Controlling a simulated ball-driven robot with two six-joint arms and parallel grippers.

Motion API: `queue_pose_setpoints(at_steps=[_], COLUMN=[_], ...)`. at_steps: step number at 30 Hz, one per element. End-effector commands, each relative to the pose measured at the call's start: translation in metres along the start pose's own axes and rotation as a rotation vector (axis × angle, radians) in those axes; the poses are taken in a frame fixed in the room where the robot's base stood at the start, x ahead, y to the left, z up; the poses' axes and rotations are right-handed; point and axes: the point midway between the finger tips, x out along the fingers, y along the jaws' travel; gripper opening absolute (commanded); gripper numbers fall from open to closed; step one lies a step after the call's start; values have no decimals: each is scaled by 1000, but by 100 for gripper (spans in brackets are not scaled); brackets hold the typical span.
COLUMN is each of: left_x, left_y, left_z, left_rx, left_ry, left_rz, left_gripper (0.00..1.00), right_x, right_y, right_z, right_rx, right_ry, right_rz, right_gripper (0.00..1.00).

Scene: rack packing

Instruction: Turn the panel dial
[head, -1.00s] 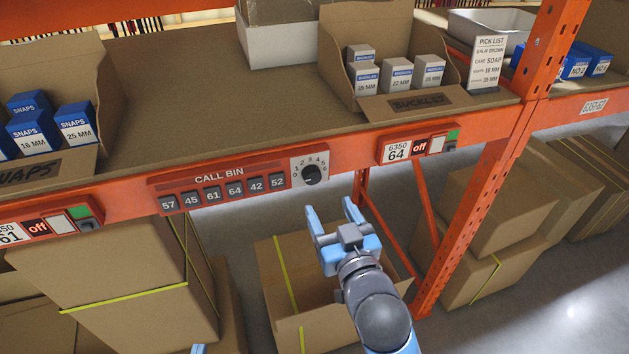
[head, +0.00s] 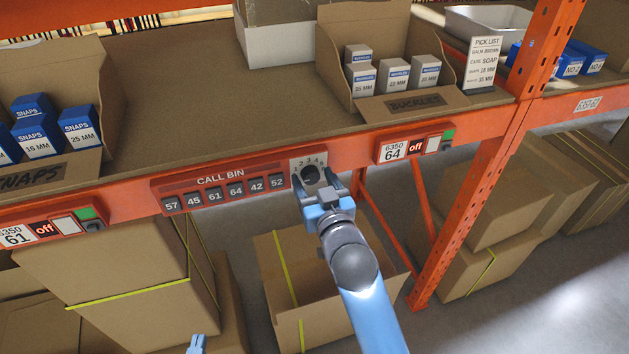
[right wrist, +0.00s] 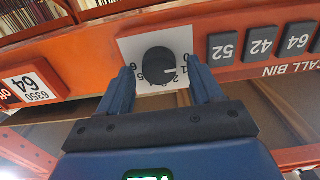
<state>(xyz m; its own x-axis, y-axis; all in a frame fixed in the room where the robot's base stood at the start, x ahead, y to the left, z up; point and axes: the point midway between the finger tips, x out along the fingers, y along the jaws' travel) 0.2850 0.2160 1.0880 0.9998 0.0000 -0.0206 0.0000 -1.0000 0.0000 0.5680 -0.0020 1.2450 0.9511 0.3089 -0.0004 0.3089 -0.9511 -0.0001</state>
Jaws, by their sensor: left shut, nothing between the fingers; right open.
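The panel dial (head: 311,175) is a black round knob on a white plate with numbers around it, at the right end of the red CALL BIN panel (head: 222,182). In the right wrist view the dial (right wrist: 159,66) lies between and just beyond the fingertips, its white pointer mark near the 1. My right gripper (head: 314,186) is open, one finger on each side of the dial's lower part; I cannot tell whether they touch it. It also shows in the right wrist view (right wrist: 160,82). My left gripper (head: 197,343) is shut and empty, low at the bottom edge.
The panel sits on the orange shelf beam, beside several dark number buttons (head: 222,194). A label unit reading 64 (head: 392,151) is to the right. An orange upright (head: 465,215) stands further right. Cardboard boxes (head: 110,265) fill the space below.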

Motion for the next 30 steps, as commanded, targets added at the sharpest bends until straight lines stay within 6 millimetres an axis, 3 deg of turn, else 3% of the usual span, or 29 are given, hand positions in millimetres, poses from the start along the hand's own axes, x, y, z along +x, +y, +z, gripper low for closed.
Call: queue_pose_setpoints(at_steps=[1, 12, 23, 30], left_x=[0, 0, 0, 0], left_y=[0, 0, 0, 0], left_z=[0, 0, 6, 17], left_rx=[0, 0, 0, 0], left_ry=[0, 0, 0, 0], left_rz=[0, 0, 0, 0], left_gripper=[0, 0, 0, 0], right_x=[0, 0, 0, 0], right_y=[0, 0, 0, 1], right_z=[0, 0, 1, 1], right_rx=[0, 0, 64, 220], right_ry=[0, 0, 1, 3], right_rz=[0, 0, 0, 0], right_gripper=[64, 11, 10, 10])
